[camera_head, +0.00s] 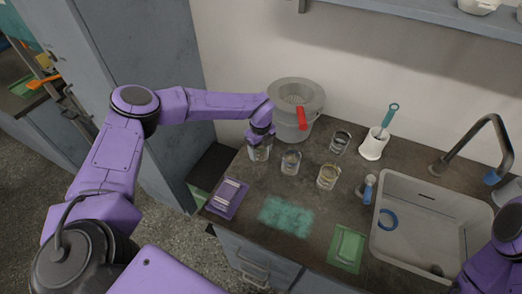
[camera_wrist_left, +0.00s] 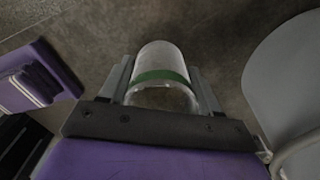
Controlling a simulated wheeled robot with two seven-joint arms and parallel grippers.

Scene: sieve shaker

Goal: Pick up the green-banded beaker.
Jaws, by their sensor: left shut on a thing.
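The green-banded beaker (camera_wrist_left: 160,62) is clear glass with a green ring, seen between the two fingers of my left gripper (camera_wrist_left: 162,82) in the left wrist view. In the head view the beaker (camera_head: 259,153) is below my left gripper (camera_head: 260,143), near the counter's left end. The left gripper is shut on it, with one finger on each side. I cannot tell whether its base touches the counter. My right arm shows at the right edge, but its gripper is out of view.
A grey sieve bucket (camera_head: 296,112) with a red handle stands behind the beaker. Other glass beakers (camera_head: 291,162) (camera_head: 328,177) (camera_head: 340,142) stand to the right. A purple tray (camera_head: 226,197) lies in front. A sink (camera_head: 420,225) is at the right.

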